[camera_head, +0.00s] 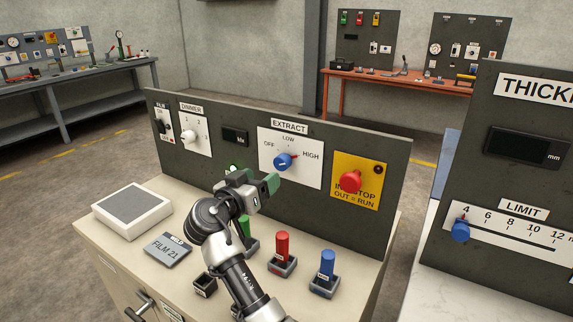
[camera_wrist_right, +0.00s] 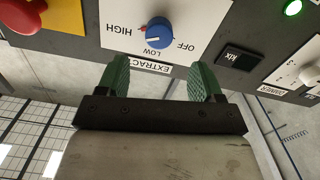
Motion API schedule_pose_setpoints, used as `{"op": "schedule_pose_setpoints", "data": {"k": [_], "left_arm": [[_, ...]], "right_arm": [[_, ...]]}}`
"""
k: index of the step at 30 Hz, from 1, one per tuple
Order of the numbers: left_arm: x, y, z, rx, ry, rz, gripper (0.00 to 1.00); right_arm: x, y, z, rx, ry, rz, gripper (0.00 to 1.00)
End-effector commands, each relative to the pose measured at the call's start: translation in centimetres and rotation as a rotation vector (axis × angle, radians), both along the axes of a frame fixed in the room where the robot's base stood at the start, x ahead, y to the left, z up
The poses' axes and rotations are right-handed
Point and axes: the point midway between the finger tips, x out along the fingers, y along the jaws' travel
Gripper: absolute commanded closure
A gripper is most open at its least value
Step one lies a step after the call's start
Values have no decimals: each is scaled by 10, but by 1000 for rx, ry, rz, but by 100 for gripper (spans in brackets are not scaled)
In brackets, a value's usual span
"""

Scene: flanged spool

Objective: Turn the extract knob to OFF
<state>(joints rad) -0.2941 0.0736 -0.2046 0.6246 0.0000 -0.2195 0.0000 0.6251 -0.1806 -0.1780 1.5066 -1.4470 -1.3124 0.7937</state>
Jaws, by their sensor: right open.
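The extract knob (camera_head: 283,161) is blue and sits on a white plate marked OFF, LOW and HIGH. Its red pointer is turned toward HIGH. It also shows upside down in the right wrist view (camera_wrist_right: 158,33), with the red mark on the HIGH side. My right gripper (camera_head: 256,177) is open and empty, in front of the panel and left of the knob in the head view. In the wrist view its two green fingers (camera_wrist_right: 161,80) stand apart, and the knob lies beyond their tips, not touched. My left gripper is not in view.
A red stop button (camera_head: 350,181) on a yellow plate is right of the knob. A dimmer knob (camera_head: 188,136) and small display (camera_head: 235,136) are left. Red (camera_head: 282,248) and blue (camera_head: 327,265) handles stand on the desk, with a grey-topped white box (camera_head: 132,208) at left.

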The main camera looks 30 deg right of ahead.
Motion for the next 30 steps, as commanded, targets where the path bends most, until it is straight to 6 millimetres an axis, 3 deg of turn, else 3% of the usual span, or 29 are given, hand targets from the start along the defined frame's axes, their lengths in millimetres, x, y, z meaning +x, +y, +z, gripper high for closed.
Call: {"op": "schedule_pose_setpoints", "data": {"k": [6,15,27,30], "left_arm": [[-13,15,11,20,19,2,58],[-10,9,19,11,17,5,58],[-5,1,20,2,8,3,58],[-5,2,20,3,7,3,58]], "right_arm": [[20,-37,3,-1,3,-4,33],[44,-76,2,0,2,-2,33],[48,-84,0,2,2,-1,33],[48,-84,0,2,2,-1,46]]}}
